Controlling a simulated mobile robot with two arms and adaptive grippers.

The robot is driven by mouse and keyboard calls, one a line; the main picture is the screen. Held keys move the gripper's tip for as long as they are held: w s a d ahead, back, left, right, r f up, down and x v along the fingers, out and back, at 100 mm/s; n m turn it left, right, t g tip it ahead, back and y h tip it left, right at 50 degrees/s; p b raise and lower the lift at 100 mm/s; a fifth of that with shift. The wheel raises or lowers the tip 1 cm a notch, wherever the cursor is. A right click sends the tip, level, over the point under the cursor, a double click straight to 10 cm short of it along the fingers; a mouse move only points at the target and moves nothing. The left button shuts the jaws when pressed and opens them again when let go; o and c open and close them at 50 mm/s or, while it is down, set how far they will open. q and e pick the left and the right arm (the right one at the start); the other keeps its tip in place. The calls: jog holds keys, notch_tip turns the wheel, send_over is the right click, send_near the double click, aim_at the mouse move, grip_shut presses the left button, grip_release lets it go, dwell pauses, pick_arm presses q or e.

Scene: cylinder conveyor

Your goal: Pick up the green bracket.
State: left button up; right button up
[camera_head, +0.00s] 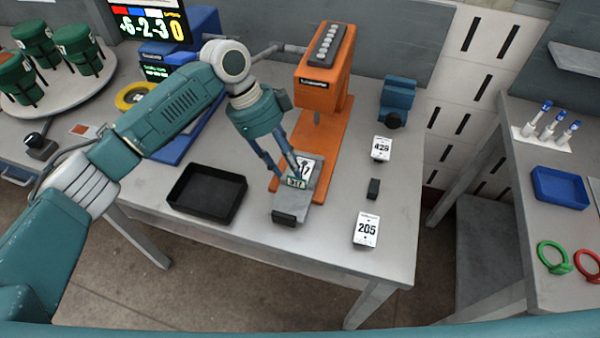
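A green ring-shaped piece with a tab (553,257) lies on the right table, far from this gripper. My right gripper is not in view.
The orange press (325,75) stands just behind the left gripper. A black tray (207,193) is left of it. Number cards 425 (381,149) and 205 (366,229) lie to the right. A blue tray (559,188) and red ring (588,264) are on the right table.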

pick_arm(q)
jog(key=shift+p+x, duration=0.55)
jog(key=shift+x, duration=1.8)
grip_shut()
jog(key=shift+r, duration=0.1)
